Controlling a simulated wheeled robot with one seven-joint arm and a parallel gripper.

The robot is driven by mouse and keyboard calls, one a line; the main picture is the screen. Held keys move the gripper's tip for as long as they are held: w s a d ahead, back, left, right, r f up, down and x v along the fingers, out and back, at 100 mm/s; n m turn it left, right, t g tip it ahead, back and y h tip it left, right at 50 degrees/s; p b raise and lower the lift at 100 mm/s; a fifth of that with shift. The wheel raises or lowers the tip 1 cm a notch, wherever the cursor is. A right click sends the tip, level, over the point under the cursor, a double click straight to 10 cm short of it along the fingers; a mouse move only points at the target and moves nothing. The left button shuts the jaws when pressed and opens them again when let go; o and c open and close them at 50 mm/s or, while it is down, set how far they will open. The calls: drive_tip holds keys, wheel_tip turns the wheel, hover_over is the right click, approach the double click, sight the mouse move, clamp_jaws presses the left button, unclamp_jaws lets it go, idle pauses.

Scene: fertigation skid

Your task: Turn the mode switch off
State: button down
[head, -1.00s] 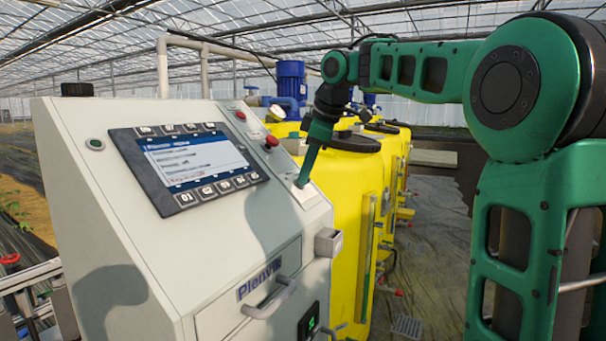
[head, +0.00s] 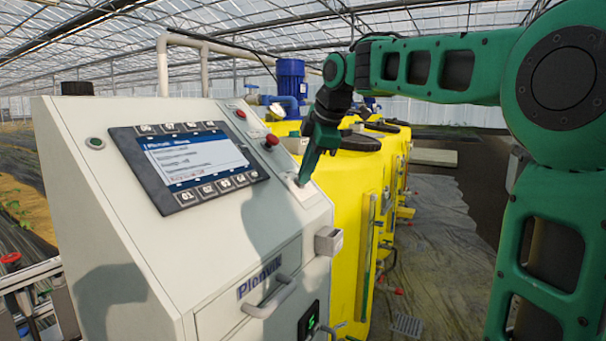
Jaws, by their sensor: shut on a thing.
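The control cabinet (head: 90,180) stands at the left with a sloped panel. My gripper (head: 303,181) points down at the lower right of that panel, beside its right edge. Its fingertips are at a small pale plate there, where the mode switch appears to be. The jaws are shut on the switch knob, which they hide. I cannot tell the knob's turned position.
A display with keys (head: 190,165) fills the panel's middle. A red button (head: 272,141) sits above my gripper and a green one (head: 95,143) at the left. A drawer handle (head: 270,298) and a small box (head: 328,240) stick out. Yellow tanks (head: 350,200) stand close behind.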

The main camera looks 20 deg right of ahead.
drive_tip(key=shift+d+r, duration=0.1)
drive_tip(key=shift+r, duration=0.05)
drive_tip(key=c, duration=1.9)
unclamp_jaws()
drive_tip(key=v, duration=1)
drive_tip(key=shift+s+r, duration=0.2)
drive_tip(key=shift+r, duration=0.1)
drive_tip(key=shift+d, duration=0.1)
drive_tip(key=s+d+f+m+g, duration=0.25)
drive_tip(key=s+f+m, duration=0.35)
drive_tip(key=f, duration=0.4)
drive_tip(key=s+d+f+m+g, duration=0.1)
drive_tip(key=s+d+f+m, duration=0.3)
drive_tip(key=s+f+m, duration=0.45)
drive_tip(key=s+d+f+m+g, duration=0.1)
drive_tip(key=s+f+m, duration=0.6)
drive_tip(key=s+f, duration=1)
wheel_tip(320, 180, down, 2)
drive_tip(key=shift+f+g+h, duration=0.1)
drive_tip(key=shift+g+h, duration=0.2)
drive_tip(key=shift+g, duration=0.55)
